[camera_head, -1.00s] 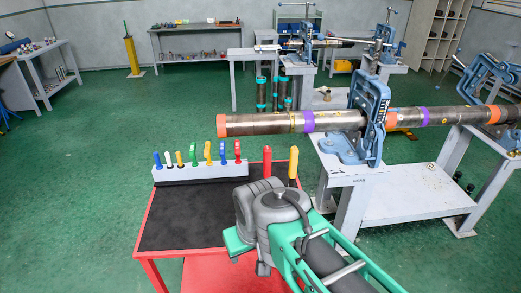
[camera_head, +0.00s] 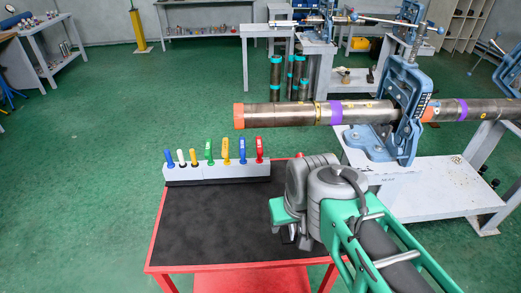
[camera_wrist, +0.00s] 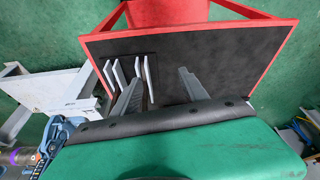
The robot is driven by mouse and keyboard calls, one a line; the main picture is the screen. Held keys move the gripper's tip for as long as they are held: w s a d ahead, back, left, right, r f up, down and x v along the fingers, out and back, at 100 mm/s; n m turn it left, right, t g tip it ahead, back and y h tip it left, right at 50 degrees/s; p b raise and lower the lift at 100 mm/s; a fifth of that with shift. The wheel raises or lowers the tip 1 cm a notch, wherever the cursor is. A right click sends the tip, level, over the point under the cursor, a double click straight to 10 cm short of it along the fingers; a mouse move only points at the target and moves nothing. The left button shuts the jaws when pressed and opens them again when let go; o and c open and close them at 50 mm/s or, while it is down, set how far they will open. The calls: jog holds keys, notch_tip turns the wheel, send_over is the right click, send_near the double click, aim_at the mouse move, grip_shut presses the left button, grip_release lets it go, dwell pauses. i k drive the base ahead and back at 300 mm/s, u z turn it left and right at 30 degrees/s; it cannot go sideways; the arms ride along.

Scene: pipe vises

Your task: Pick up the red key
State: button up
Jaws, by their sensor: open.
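The red key (camera_head: 259,148) stands upright at the right end of the white rack (camera_head: 225,173) in the head view, beside a blue one. My gripper (camera_wrist: 161,76) is open and empty in the wrist view, its two grey fingers spread above the black tabletop. In the head view my wrist hangs over the right side of the table, to the right of and nearer than the red key. The red key cannot be made out in the wrist view.
The rack holds several other coloured keys. The black tabletop (camera_head: 215,225) has a red edge and is bare in front of the rack. White upright plates (camera_wrist: 128,75) stand near my left finger. A blue vise (camera_head: 402,112) holds a long pipe (camera_head: 285,115) behind the table.

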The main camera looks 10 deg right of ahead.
aim_at(259, 148)
jog(key=z, duration=1)
jog(key=k, duration=0.85)
jog(key=u, duration=0.75)
jog(key=i, duration=1)
